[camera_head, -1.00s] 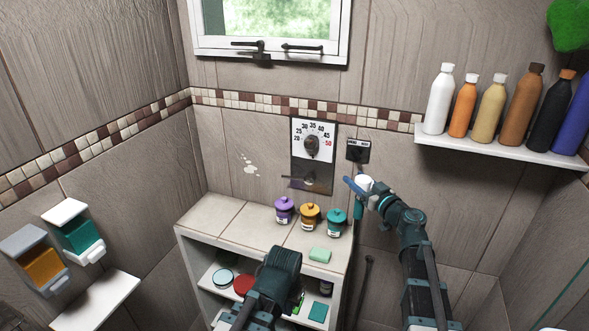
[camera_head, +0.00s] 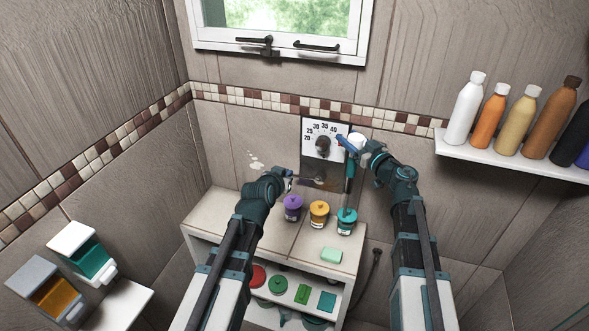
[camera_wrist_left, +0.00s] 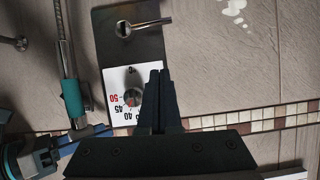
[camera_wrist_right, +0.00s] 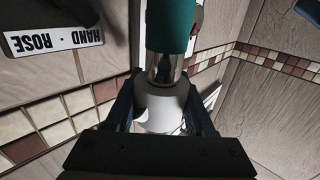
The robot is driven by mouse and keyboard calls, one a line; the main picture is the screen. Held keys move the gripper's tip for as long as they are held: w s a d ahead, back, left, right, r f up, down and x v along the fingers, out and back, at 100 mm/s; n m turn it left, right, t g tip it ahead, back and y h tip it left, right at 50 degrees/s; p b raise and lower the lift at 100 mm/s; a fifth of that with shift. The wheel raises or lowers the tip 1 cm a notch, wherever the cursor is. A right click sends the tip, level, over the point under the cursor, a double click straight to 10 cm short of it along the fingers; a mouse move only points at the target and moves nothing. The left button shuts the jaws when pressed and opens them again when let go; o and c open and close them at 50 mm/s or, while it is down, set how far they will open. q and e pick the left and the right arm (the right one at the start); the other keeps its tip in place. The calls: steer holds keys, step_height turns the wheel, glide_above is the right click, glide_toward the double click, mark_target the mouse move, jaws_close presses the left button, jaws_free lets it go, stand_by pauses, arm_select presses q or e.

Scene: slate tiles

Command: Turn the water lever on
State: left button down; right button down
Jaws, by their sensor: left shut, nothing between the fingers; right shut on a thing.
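The water lever (camera_wrist_left: 145,24) is a dark metal handle on a round hub, on the lower part of the wall control panel (camera_wrist_left: 103,35). It lies nearly level, below the temperature dial (camera_head: 323,146). My left gripper (camera_head: 289,174) is shut and empty, just left of the panel in the head view. In the left wrist view its fingertips (camera_wrist_left: 160,74) overlap the panel's edge near the dial; I cannot see contact with the lever. My right gripper (camera_head: 358,148) is shut on the white part of a teal-handled hand shower (camera_wrist_right: 165,105), which covers the panel's right edge.
A white shelf unit (camera_head: 222,212) below holds purple, yellow and teal jars (camera_head: 319,212) and a green soap (camera_head: 331,256). A bottle shelf (camera_head: 500,150) is at right. A HAND · ROSE label (camera_wrist_right: 55,38) shows close to the right gripper.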

arm_select(q)
steer(key=shift+w+f, duration=0.1)
arm_select(e)
steer(key=shift+f, duration=0.1)
